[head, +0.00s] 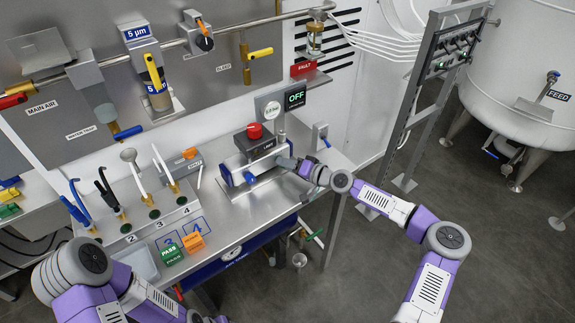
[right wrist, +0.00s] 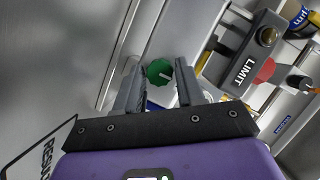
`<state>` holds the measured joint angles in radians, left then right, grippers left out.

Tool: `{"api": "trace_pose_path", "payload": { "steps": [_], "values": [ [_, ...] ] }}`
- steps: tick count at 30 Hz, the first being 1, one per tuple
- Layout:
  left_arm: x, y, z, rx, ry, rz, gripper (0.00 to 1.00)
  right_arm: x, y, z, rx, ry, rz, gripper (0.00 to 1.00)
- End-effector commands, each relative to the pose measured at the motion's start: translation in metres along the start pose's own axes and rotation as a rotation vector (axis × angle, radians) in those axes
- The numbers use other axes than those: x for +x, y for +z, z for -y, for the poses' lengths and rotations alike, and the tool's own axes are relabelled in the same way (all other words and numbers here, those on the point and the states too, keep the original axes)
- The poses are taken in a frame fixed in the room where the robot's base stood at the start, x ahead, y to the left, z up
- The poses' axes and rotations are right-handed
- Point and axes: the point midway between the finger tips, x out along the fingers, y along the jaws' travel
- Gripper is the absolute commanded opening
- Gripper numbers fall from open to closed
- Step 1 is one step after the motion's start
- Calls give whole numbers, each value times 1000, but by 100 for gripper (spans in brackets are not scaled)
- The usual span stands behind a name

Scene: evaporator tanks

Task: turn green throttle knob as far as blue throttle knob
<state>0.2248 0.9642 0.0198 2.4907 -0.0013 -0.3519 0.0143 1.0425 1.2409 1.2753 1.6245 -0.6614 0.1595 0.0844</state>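The blue throttle knob (head: 249,177) sits on the front of a grey valve box (head: 237,163) on the steel bench in the head view. The green throttle knob (right wrist: 160,71) shows in the right wrist view, a round ribbed knob between my two right fingers. In the head view my right gripper (head: 284,161) is at the right end of the box and hides the green knob. My right gripper (right wrist: 159,68) is open, with a finger on each side of the knob and a gap visible; contact cannot be told. My left arm is at the lower left; its gripper is not visible.
A rack post (head: 395,135) stands right of the bench.

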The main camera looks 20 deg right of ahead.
Motion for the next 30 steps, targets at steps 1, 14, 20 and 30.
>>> {"api": "trace_pose_path", "payload": {
  "steps": [1,14,20,30],
  "values": [
    [0,0,0,0,0,0,53,0,0,0,0,0,0,47],
    [-1,0,0,0,0,0,53,-6,-1,0,0,1,-2,57],
    [-5,0,-2,0,0,0,53,-38,-1,0,1,2,-2,57],
    [-9,0,-3,0,0,0,53,-75,0,0,0,1,0,57]
  ]
}}
